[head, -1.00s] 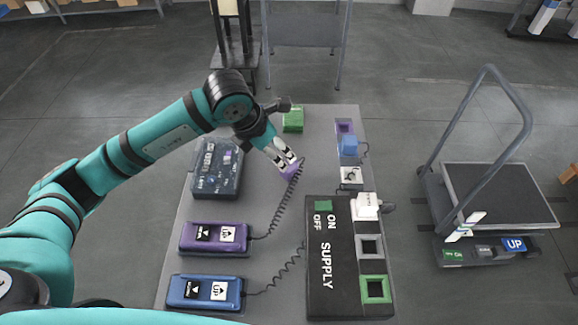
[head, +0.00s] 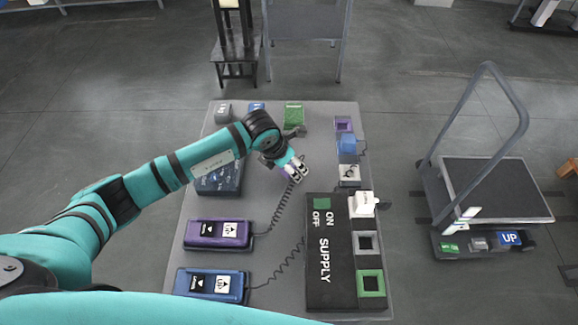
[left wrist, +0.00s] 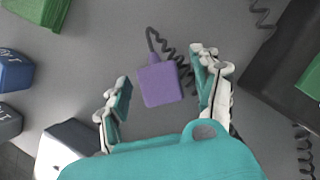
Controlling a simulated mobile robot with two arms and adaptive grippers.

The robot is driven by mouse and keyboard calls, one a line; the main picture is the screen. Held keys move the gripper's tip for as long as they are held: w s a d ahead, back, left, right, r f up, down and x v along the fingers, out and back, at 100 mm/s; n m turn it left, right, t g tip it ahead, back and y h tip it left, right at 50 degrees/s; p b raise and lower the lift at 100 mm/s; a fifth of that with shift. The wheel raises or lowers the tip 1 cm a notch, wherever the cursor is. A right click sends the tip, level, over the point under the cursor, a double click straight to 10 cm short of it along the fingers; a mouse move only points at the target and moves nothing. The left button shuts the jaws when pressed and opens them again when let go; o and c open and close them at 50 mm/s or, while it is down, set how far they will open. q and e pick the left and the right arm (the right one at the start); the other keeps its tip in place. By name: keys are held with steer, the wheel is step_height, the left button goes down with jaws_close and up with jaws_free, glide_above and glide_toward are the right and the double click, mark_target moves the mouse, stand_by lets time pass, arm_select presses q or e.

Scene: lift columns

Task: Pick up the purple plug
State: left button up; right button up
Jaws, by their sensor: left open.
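The purple plug (left wrist: 159,83) lies on the grey table in the left wrist view, with a dark coiled cord at its far end. In the head view it is almost wholly hidden by my left gripper (head: 297,173). That gripper is open, its fingers pointing down over the plug. In the left wrist view the plug shows in the gap between the two fingertips, with clear space on both sides. Contact is not visible. My right gripper is in neither view.
On the table (head: 205,260) are a purple pedal box (head: 218,234), a blue pedal box (head: 210,285) and a black supply box (head: 338,250). Purple, blue and white sockets stand at the right edge, a green block (head: 293,114) at the back. A cart (head: 495,190) stands right.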

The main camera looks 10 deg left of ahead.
arm_select(q)
steer(key=c, duration=1.3)
steer(key=shift+o, duration=0.2)
steer(key=shift+r, duration=0.1)
steer(key=shift+r+b, duration=0.35)
steer(key=shift+r, duration=0.2)
step_height(320, 180, up, 2)
steer(key=shift+r+b, duration=0.15)
steer(key=shift+b, duration=0.45)
steer(key=s+d+r+b, duration=0.2)
steer(key=s+r, duration=0.1)
steer(key=s, duration=1.3)
steer(key=shift+r+b, duration=0.15)
steer(key=shift+b, duration=0.2)
